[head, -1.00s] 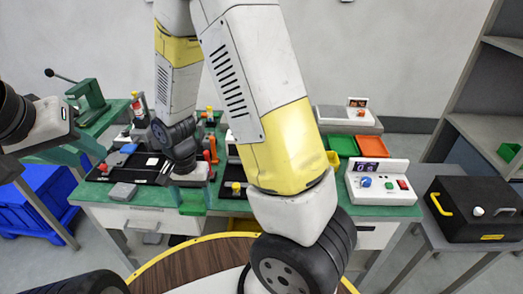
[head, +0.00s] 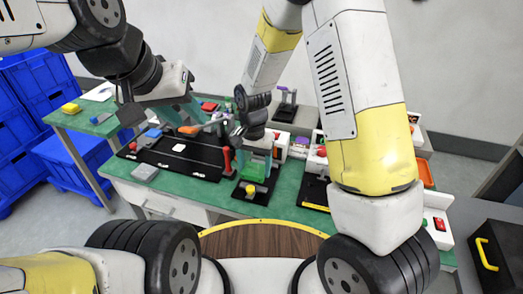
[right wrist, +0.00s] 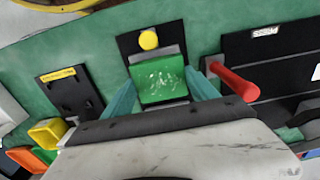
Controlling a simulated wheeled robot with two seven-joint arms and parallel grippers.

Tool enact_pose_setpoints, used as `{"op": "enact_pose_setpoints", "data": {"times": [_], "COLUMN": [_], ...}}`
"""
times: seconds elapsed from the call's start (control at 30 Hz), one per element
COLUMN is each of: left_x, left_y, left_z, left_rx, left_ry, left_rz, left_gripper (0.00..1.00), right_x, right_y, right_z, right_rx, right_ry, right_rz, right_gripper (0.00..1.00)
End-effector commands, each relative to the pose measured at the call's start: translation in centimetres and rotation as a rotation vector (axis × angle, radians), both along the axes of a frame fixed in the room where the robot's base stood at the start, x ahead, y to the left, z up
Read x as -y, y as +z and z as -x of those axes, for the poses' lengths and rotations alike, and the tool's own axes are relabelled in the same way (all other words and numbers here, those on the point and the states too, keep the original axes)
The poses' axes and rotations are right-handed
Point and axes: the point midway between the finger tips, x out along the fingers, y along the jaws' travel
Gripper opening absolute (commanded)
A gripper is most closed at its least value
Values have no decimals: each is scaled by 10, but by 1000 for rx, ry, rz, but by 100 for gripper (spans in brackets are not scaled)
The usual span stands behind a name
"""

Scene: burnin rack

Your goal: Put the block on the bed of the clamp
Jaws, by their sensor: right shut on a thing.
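The green block (head: 257,168) is between the teal fingers of my right gripper (head: 256,150), which is shut on it. In the right wrist view the block (right wrist: 160,80) sits between the fingertips, in front of a black base (right wrist: 128,42) with a yellow knob (right wrist: 148,40). This base, seemingly the clamp's, also shows in the head view (head: 240,197). A red handle (head: 226,158) stands just left of it. I cannot tell whether the block touches the bed. My left gripper (head: 160,114) is open and empty above the black tray.
A black fixture (head: 314,190) stands to the right. Blue crates (head: 30,100) are at the far left.

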Motion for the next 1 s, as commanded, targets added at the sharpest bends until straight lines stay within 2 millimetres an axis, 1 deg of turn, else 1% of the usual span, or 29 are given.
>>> {"op": "enact_pose_setpoints", "data": {"times": [0.03,0.1,0.2,0.27,0.37,0.6,0.63,0.97,1.0], "left_x": [0,0,0,0,0,0,0,0,0], "left_y": [0,0,0,0,0,0,0,0,0], "left_z": [0,0,0,0,0,0,0,0,0], "left_rx": [0,0,0,0,0,0,0,0,0], "left_ry": [0,0,0,0,0,0,0,0,0], "left_rz": [0,0,0,0,0,0,0,0,0], "left_gripper": [36,36,36,36,36,36,36,36,36], "right_x": [6,12,17,19,19,19,19,19,19], "right_y": [-2,-3,-4,-4,-7,-37,-39,-42,-43], "right_z": [-12,-25,-36,-40,-42,-41,-42,-42,-42], "right_rx": [0,0,0,0,-1,-3,-2,-1,-1], "right_ry": [-6,-4,-1,-1,1,0,0,0,0], "right_rz": [0,0,0,0,1,1,0,1,0], "right_gripper": [26,26,26,26,26,26,26,26,69]}}
